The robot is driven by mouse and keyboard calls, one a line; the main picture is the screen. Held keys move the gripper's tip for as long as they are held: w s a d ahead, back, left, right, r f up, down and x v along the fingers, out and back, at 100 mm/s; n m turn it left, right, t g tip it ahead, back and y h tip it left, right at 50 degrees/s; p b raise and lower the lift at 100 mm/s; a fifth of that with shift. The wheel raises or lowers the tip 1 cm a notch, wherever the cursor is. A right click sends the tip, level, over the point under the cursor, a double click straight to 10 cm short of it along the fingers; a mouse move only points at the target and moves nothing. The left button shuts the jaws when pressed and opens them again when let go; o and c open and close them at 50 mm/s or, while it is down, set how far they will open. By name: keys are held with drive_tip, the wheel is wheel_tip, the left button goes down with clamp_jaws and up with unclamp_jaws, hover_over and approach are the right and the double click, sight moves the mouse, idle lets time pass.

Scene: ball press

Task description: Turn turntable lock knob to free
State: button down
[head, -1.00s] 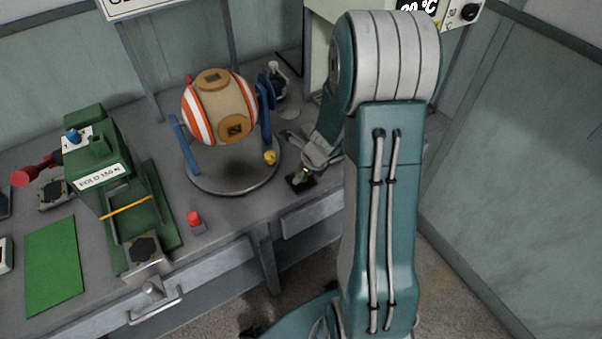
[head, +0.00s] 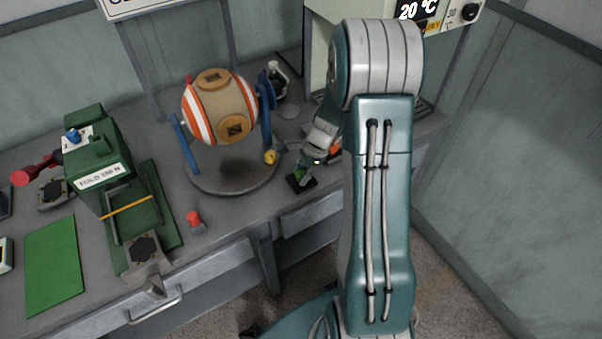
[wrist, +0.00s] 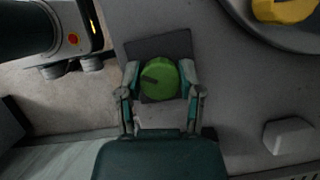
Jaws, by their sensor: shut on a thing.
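The green lock knob (wrist: 165,82), with a dark pointer mark, sits on a dark square plate (wrist: 145,47). The knob (head: 300,175) also shows in the head view, at the table's front right of the turntable (head: 232,181). My gripper (wrist: 160,75) has one finger on each side of the knob and is shut on it. The fingertips are hard to make out in the head view. The pointer mark points to the left in the wrist view. A yellow part (head: 271,157) stands on the turntable rim and also shows in the wrist view (wrist: 284,9).
A striped orange and white ball (head: 221,106) sits in a blue-armed stand on the turntable. A green press (head: 103,170) and a red button (head: 194,218) stand to the left. A grey block (wrist: 289,136) lies right of the knob in the wrist view.

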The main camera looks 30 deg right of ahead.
drive_tip(key=n+g, duration=0.2)
drive_tip(key=n, duration=0.3)
drive_tip(key=shift+n, duration=0.4)
idle(0.4)
drive_tip(key=shift+c, duration=1.3)
unclamp_jaws()
drive_tip(key=shift+w, duration=0.1)
drive_tip(key=v, duration=1.2)
drive_tip(key=shift+w, duration=0.25)
drive_tip(key=shift+a+n, duration=0.1)
drive_tip(key=shift+n, duration=0.2)
